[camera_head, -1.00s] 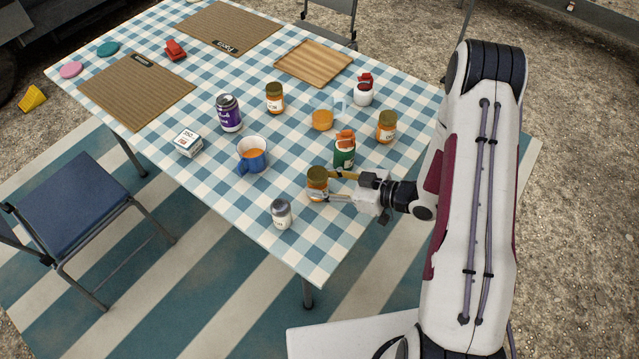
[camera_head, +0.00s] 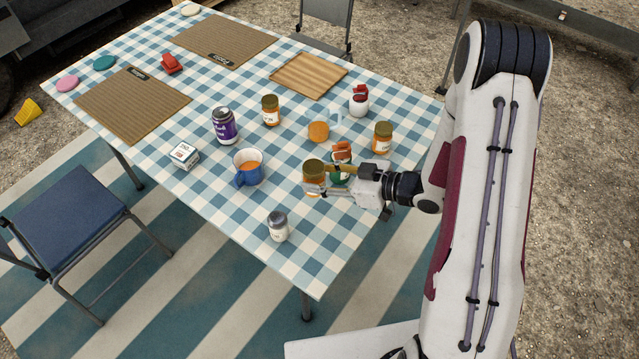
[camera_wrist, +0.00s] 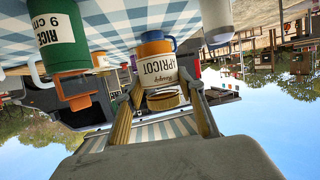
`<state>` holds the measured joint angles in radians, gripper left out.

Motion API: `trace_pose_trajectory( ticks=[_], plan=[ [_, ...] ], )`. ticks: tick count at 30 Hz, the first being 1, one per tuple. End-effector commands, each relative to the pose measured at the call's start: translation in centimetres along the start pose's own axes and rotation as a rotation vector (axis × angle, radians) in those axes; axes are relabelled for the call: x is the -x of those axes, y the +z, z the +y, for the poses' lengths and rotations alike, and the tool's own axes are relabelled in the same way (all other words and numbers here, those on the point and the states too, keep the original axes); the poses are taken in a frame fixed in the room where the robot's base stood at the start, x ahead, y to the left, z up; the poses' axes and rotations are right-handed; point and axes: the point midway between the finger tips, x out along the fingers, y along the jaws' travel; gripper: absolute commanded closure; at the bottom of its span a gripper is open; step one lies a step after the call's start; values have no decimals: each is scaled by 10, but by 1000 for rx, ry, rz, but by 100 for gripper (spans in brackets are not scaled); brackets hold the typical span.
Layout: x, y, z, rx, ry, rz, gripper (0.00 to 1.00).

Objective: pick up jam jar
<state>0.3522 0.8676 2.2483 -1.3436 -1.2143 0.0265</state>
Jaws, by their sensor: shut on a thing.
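An amber jam jar (camera_head: 312,176) with a brown-gold lid is held near the table's front right corner. In the wrist view the jar (camera_wrist: 157,70) appears upside down, with a white label reading apricot. My gripper (camera_head: 320,180) is shut on it, one finger on each side. The jar appears raised a little above the checked cloth. Two similar jars stand apart on the table, one at the middle back (camera_head: 270,112) and one at the right (camera_head: 382,138).
A green flask (camera_head: 340,174) with an orange top stands right beside the held jar, partly hidden.

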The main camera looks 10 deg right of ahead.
Motion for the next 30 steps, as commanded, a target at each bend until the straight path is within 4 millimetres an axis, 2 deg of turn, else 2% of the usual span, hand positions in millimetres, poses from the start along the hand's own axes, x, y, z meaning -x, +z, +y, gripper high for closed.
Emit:
trace_pose_trajectory(
  ticks=[3, 10, 30],
  plan=[
    [4, -12, 0, 2, 0, 2, 92],
    [8, -24, 1, 1, 1, 2, 92],
    [9, -26, 0, 0, 1, 2, 92]
  ],
)
